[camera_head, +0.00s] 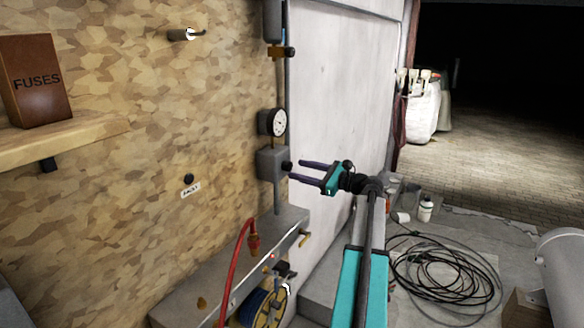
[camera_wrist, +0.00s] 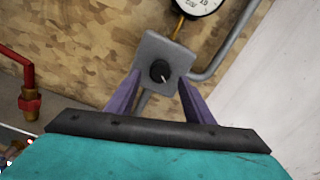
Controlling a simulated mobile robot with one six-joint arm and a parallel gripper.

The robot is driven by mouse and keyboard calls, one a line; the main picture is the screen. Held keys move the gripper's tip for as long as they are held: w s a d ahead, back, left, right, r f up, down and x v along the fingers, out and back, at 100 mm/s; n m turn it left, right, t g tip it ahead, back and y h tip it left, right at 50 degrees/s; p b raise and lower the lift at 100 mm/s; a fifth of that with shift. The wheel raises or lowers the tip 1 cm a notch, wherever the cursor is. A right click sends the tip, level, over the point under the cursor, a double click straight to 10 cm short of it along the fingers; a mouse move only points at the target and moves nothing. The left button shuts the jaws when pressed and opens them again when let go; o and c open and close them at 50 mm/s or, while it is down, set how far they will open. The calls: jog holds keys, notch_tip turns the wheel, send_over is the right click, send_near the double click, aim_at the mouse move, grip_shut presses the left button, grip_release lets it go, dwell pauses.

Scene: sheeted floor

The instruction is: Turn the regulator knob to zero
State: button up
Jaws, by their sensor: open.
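The regulator is a grey box on the chipboard wall with a round black knob (camera_head: 287,166) on its front. In the wrist view the knob (camera_wrist: 160,71) has a pale pointer mark aimed toward its lower part. A white-faced gauge (camera_head: 278,122) sits just above the box; part of its dial (camera_wrist: 197,4) shows at the top of the wrist view. My gripper (camera_head: 302,171) is open, its two purple fingers pointing at the regulator. In the wrist view the fingers (camera_wrist: 160,97) stand apart on either side below the knob. Contact with the knob is not visible.
A grey ledge (camera_head: 240,262) with a red hose (camera_head: 232,262) and brass fitting lies below the regulator. A grey pipe (camera_wrist: 232,45) runs beside the box. A white wall panel (camera_head: 340,90) stands to the right. Coiled black cable (camera_head: 445,270) lies on the floor.

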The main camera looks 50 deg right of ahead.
aim_at(290, 169)
jog(key=shift+p+x, duration=0.4)
jog(key=shift+x, duration=1.2)
jog(key=c, duration=1.1)
jog(key=shift+o, duration=0.6)
jog(key=shift+a+f, duration=0.1)
jog(key=shift+a, duration=0.25)
jog(key=shift+d+f, duration=0.1)
jog(key=shift+d, duration=0.15)
jog(key=shift+c, duration=0.3)
jog(key=shift+b, duration=0.3)
